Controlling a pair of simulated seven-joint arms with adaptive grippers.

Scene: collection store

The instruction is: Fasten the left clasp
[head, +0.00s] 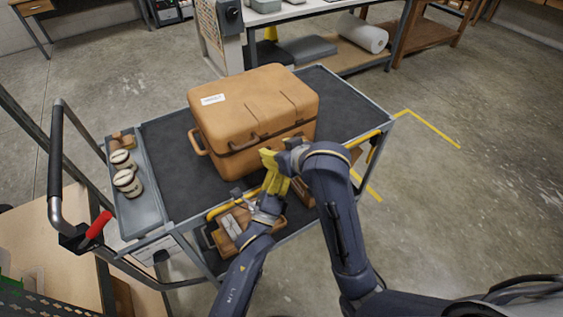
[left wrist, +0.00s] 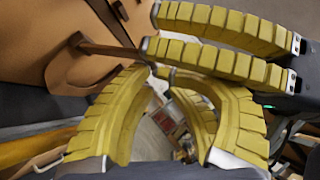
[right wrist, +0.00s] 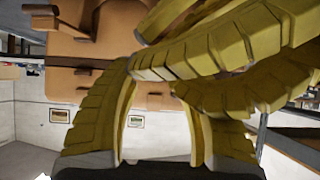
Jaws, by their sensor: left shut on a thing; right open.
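The left clasp cannot be picked out clearly; arms and fingers hide much of the case front.
The case stands on the cart's dark top shelf (head: 170,150). More brown objects (head: 235,222) lie on the lower shelf. The cart's push handle (head: 56,150) rises at left. Shelf space right of the case is free.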

